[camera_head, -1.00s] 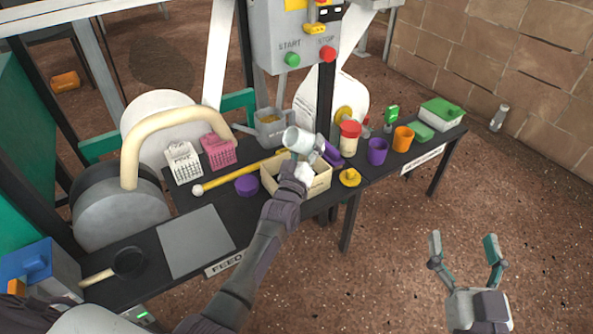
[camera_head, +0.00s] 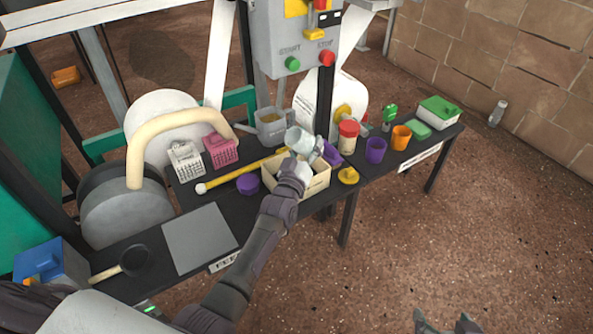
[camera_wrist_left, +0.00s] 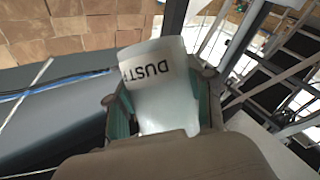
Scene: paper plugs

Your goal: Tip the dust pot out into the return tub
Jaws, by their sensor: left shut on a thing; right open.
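The dust pot (camera_head: 301,141) is pale and whitish, and the left wrist view shows it with dark "DUST" lettering (camera_wrist_left: 153,85). My left gripper (camera_head: 306,158) is shut on it and holds it tilted, above the back of an open cream box (camera_head: 316,187). A grey tub (camera_head: 270,130) with yellowish contents stands just behind and left of the pot. I cannot read the labels on the tub or box, so I cannot tell which is the return tub. My right gripper (camera_head: 443,320) is open and empty at the bottom edge, mostly out of view.
A red-lidded jar (camera_head: 348,138), purple cup (camera_head: 375,150) and orange cup (camera_head: 401,138) stand right of the pot. A yellow rod (camera_head: 236,173), purple lid (camera_head: 248,184) and pink basket (camera_head: 220,151) lie to its left. The control box (camera_head: 297,40) hangs above.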

